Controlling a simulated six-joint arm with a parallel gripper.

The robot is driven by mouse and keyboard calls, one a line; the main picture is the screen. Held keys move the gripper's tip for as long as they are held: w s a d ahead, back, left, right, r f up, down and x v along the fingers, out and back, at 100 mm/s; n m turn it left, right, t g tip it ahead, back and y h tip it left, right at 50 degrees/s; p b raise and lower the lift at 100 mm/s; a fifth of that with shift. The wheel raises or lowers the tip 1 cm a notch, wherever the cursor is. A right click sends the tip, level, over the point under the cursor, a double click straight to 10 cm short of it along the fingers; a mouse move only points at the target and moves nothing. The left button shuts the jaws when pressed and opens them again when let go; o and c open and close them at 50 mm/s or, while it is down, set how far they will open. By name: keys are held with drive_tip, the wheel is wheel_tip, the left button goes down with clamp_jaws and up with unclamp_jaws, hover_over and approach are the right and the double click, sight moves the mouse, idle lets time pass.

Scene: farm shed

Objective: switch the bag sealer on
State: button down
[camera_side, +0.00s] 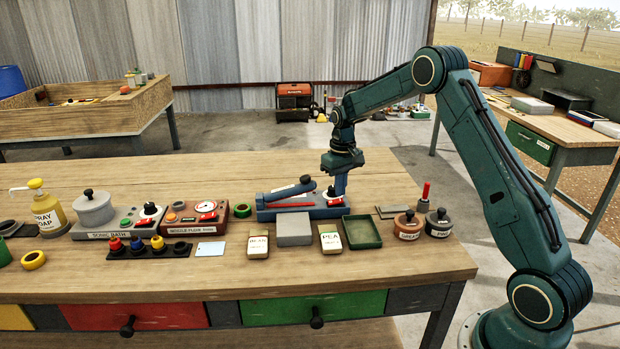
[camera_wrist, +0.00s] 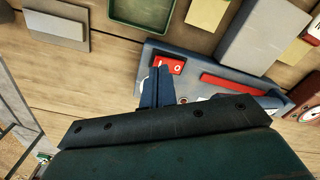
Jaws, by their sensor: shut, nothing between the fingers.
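The bag sealer (camera_side: 297,213) is a blue unit on the bench with a raised arm (camera_side: 293,190) and a red sealing strip. Its red rocker switch (camera_wrist: 174,63) has white I and O marks in the wrist view and sits at the sealer's right end in the side view (camera_side: 335,202). My gripper (camera_side: 340,192) is shut and empty, pointing down over that end. In the wrist view its fingertips (camera_wrist: 160,72) overlap the switch's edge near the I mark. I cannot tell whether they touch it or which side is pressed.
A grey block (camera_side: 295,229), a bean packet (camera_side: 258,247), a pea packet (camera_side: 330,242) and a green tray (camera_side: 362,232) lie in front of the sealer. Lidded pots (camera_side: 408,226) stand right. The bench front is clear.

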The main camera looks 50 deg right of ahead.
sight(340, 200)
drive_tip(key=shift+f, duration=1.05)
idle(0.9)
drive_tip(key=shift+r, duration=3.55)
